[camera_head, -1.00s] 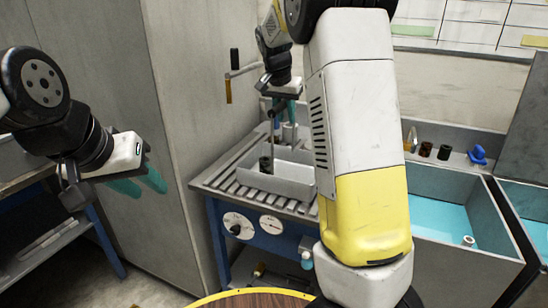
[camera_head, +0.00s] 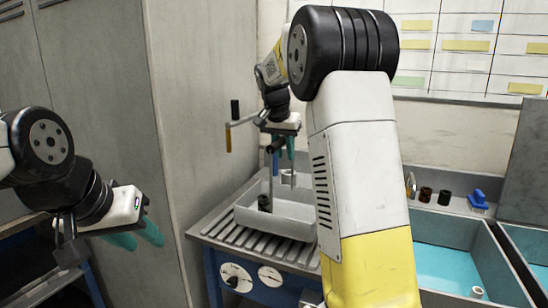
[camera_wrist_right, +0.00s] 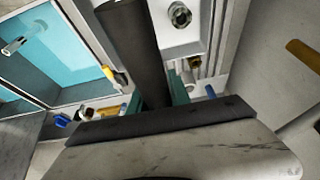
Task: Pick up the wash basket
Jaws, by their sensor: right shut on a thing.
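The wash basket (camera_head: 278,222) is a grey rectangular tray with upright rods rising to a dark handle bar above it. In the head view it is at the slatted drain rack; I cannot tell whether it rests there or is slightly raised. A dark cylinder and a pale one are inside. My right gripper (camera_head: 283,147) is shut on the dark handle bar, which crosses between the teal fingers in the right wrist view (camera_wrist_right: 155,100). My left gripper (camera_head: 138,236) is empty at the left, far from the basket, with its teal fingers apart.
The drain rack (camera_head: 228,238) tops a blue bench with dials. My right arm hides its right part. A blue-filled sink (camera_head: 447,270) lies to the right, with brown jars (camera_head: 425,195) and a blue brush (camera_head: 478,201) on its back ledge. A grey cabinet (camera_head: 90,90) stands left.

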